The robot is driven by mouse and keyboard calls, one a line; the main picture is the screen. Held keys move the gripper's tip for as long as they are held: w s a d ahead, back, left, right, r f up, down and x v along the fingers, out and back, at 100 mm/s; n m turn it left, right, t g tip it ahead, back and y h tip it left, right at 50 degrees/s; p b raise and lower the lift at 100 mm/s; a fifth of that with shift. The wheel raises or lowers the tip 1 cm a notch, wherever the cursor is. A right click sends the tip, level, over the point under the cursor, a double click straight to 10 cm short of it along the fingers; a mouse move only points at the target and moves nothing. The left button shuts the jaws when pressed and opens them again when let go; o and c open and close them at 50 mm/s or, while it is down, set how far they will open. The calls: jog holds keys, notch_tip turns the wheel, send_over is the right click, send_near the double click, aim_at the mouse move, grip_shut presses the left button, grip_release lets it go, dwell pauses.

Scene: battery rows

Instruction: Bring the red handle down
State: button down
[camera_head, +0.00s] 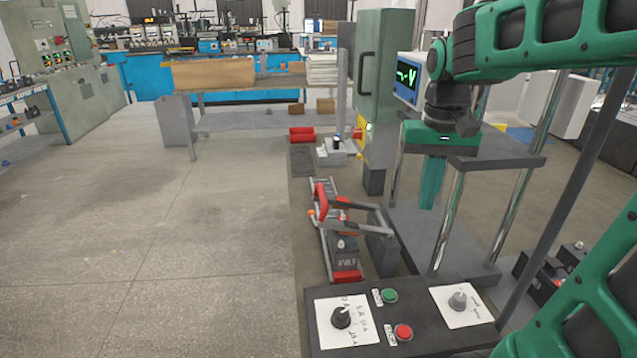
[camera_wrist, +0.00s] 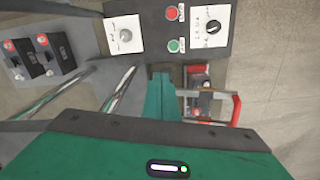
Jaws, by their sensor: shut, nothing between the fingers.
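In the wrist view the red handle (camera_wrist: 236,110) shows at the right, upper end of the lever. My gripper (camera_head: 428,205) is shut and empty, its green fingers pointing down to the right of the lever in the head view. In the wrist view the gripper (camera_wrist: 161,76) is clearly apart from the handle, to its left. Part of the lever frame is hidden behind the gripper body there.
A black control panel (camera_head: 320,296) with knobs and green and red buttons stands in front of the lever. Shiny metal posts (camera_head: 449,222) rise close to my gripper. A grey-green cabinet (camera_head: 384,65) stands behind. Batteries (camera_head: 545,275) lie at right. The floor at left is clear.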

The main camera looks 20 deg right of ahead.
jog(key=w+a+r+n, duration=0.1)
jog(key=w+a+r, duration=0.25)
jog(key=w, duration=0.35)
jog(key=w+a+r+n+y, duration=0.1)
jog(key=w+a+r, duration=0.1)
jog(key=w+a, duration=0.35)
jog(key=w+a+r+n, duration=0.1)
jog(key=w+a+r, duration=0.25)
jog(key=w, duration=0.35)
send_near(322, 193)
notch_tip(322, 193, down, 7)
jog(key=shift+w+a+r, duration=0.1)
jog(key=shift+a+r, duration=0.05)
jog(key=shift+a, duration=0.1)
jog(key=a+f+h, duration=0.1)
jog(key=a+f, duration=0.2)
jog(key=f, duration=0.2)
jog(key=shift+w+f, duration=0.2)
jog(key=shift+f, duration=0.2)
